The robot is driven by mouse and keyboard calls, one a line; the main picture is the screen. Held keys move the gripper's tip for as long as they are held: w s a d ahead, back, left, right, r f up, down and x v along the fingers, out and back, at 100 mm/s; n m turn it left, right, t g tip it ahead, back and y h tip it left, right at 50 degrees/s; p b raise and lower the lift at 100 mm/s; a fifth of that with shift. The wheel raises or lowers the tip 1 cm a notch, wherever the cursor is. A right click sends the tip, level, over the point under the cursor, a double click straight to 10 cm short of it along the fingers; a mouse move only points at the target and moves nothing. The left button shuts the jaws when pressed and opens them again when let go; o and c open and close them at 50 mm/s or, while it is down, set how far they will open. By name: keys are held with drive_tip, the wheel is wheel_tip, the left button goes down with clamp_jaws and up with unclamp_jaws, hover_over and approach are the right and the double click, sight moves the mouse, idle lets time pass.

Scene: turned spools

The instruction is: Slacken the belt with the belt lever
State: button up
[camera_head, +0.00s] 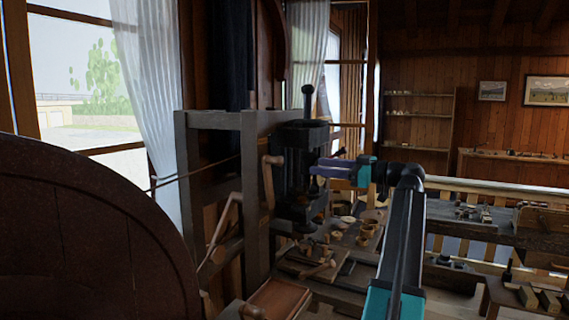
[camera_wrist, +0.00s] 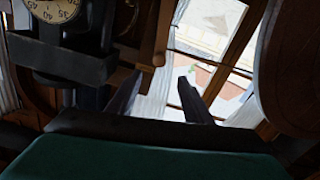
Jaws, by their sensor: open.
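My gripper (camera_head: 315,170) is open and empty, its fingers pointing left toward the dark machine head. In the wrist view, the two fingers of my gripper (camera_wrist: 160,80) stand apart with window light between them. A wooden lever (camera_head: 268,182) with a short handle at its top stands upright on the machine frame, left of my gripper and apart from it. A second, bent wooden lever (camera_head: 226,222) sits lower left. Neither is labelled, so I cannot tell which is the belt lever. In the wrist view a wooden rod with a rounded end (camera_wrist: 163,35) lies just beyond the fingertips.
A dark machine frame (camera_head: 248,200) and a machine head (camera_head: 300,150) stand close to my gripper. A large dark wheel (camera_head: 90,240) fills the lower left. A thin belt or cord (camera_head: 195,172) runs to the frame. Small turned pieces (camera_head: 345,225) lie on the bench below.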

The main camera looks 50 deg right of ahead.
sight(282, 162)
drive_tip(key=shift+w, duration=0.2)
drive_tip(key=p+x, duration=0.4)
drive_tip(key=x, duration=0.8)
drive_tip(key=shift+w+r+p, duration=0.1)
drive_tip(key=shift+p, duration=0.25)
drive_tip(key=shift+w+a, duration=0.15)
drive_tip(key=shift+w, duration=0.45)
clamp_jaws()
